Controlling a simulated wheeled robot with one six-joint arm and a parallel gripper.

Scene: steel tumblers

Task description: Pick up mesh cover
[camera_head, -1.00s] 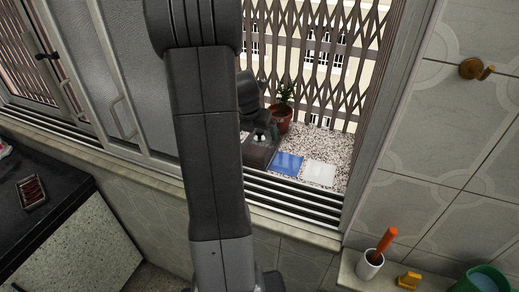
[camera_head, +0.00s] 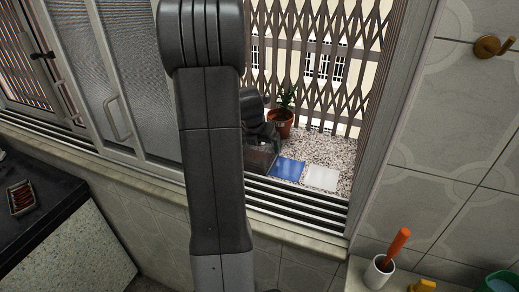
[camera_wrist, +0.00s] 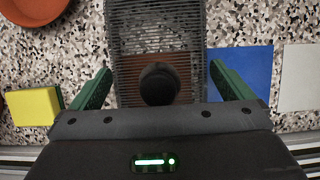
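The mesh cover (camera_wrist: 155,15) is a grey, see-through ribbed cover with a dark round knob (camera_wrist: 158,86) on top. Something reddish-brown shows through it. My gripper (camera_wrist: 160,70) is open, with one green finger on each side of the knob and clear gaps between. In the head view, the cover (camera_head: 262,159) stands on the pebbled ledge outside the window, partly hidden by my arm. My gripper's dark body shows above it there; its fingers cannot be made out.
A blue tile (camera_head: 287,168) and a white tile (camera_head: 321,178) lie right of the cover. A potted plant (camera_head: 280,122) stands behind it, before a folding lattice (camera_head: 320,60). A yellow block (camera_wrist: 33,106) lies left in the wrist view. The window frame and sill border the opening.

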